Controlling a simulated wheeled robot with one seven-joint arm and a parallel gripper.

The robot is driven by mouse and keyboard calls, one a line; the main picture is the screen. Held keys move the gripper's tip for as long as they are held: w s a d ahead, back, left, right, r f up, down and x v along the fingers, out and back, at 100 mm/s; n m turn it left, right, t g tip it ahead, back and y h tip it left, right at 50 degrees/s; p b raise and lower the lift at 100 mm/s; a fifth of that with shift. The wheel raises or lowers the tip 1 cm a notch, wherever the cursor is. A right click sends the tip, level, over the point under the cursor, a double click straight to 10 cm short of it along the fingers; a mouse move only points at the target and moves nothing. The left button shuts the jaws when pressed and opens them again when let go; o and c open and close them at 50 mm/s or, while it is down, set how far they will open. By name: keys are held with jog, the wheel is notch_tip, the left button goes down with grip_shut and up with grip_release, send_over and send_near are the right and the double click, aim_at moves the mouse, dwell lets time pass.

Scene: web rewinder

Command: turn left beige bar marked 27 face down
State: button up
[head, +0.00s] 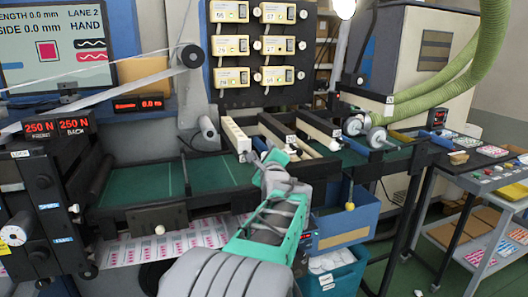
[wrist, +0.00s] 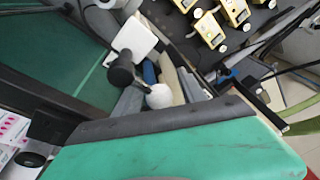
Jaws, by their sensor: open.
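The left beige bar (head: 234,136) lies lengthwise at the back of the green table, its near end close to my gripper. No number 27 can be read on it. My gripper (head: 262,155) is open beside the bar's near end, to its right; contact cannot be made out. In the wrist view, my green housing fills the bottom. A white block, a dark knob and a round white knob show past it; I cannot tell which belong to the bar.
Two more beige bars, a middle one (head: 287,138) and a right one (head: 320,131), lie to the right, with dark bars between. The green table top (head: 135,184) is clear on the left. A blue bin (head: 345,220) stands below right. A cart (head: 480,185) is at the far right.

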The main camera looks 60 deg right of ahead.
grip_shut()
dwell(0.4)
